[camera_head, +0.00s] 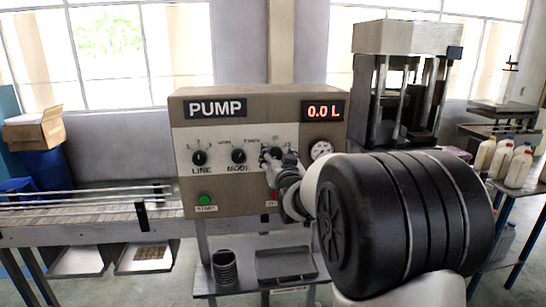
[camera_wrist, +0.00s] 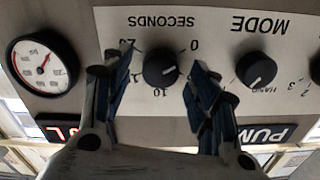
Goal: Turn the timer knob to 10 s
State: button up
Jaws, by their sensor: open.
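The timer knob (camera_wrist: 160,68) is a black round knob marked SECONDS on the pump panel, seen upside down in the wrist view. Its dial has numbers including 0, 10 and 20. A small pale mark shows on the knob's right side there; I cannot read its exact setting. My gripper (camera_wrist: 156,72) is open, with one blue-padded finger on each side of the knob and gaps between. In the head view my gripper (camera_head: 268,160) is at the panel's right knob and partly hides it.
The pump box (camera_head: 258,102) reads 0.0 L. The MODE knob (camera_wrist: 256,69) sits close beside one finger, and the pressure gauge (camera_wrist: 43,66) lies on the other side. The LINE knob (camera_head: 199,158) and green START button (camera_head: 204,199) are farther left in the head view.

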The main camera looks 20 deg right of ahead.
jog(key=shift+w, duration=0.15)
jog(key=shift+c, duration=0.3)
jog(key=c, duration=1)
